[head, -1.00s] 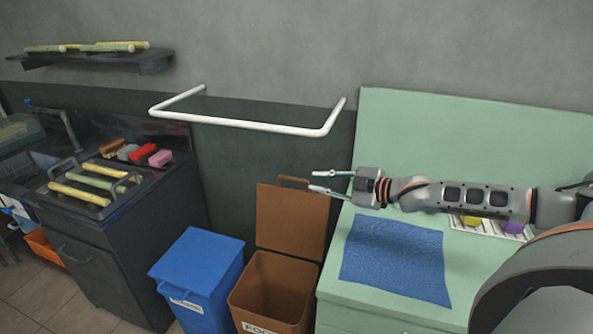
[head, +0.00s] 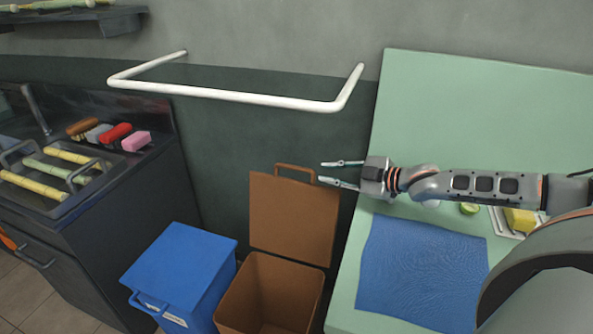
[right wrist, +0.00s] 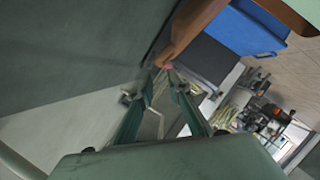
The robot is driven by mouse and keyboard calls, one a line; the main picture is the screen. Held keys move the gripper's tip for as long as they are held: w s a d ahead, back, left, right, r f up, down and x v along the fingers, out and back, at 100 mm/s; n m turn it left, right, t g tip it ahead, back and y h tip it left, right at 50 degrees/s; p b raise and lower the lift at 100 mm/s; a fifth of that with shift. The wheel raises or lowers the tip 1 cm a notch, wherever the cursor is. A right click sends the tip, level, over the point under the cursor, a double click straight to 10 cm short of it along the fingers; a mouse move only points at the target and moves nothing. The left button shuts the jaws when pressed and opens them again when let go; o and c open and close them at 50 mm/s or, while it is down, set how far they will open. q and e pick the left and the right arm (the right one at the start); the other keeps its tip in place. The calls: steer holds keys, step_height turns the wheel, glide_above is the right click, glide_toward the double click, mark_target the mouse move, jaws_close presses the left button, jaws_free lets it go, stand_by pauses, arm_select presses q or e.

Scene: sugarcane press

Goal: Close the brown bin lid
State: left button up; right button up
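The brown bin (head: 272,290) stands open on the floor, left of the green counter. Its brown lid (head: 292,222) stands upright behind the opening, with a loop handle (head: 294,168) on its top edge. My right gripper (head: 321,172) is open, its two fingers apart and pointing left, close to the lid's upper right corner beside the handle. I cannot tell whether a fingertip touches the lid. In the right wrist view, a brown edge of the lid (right wrist: 187,32) lies just beyond the fingertips (right wrist: 162,80). My left gripper is not in view.
A closed blue bin (head: 180,272) stands left of the brown bin. A white rail (head: 230,97) juts from the wall above. The green counter (head: 362,262) on the right holds a blue cloth (head: 420,275) and a yellow sponge (head: 520,220). A dark sink unit (head: 125,210) stands left.

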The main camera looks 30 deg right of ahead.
mark_target(304, 169)
steer(key=shift+w+a, duration=0.4)
steer(key=shift+w, duration=0.4)
steer(key=x, duration=1)
steer(key=shift+f, duration=0.15)
jaws_close()
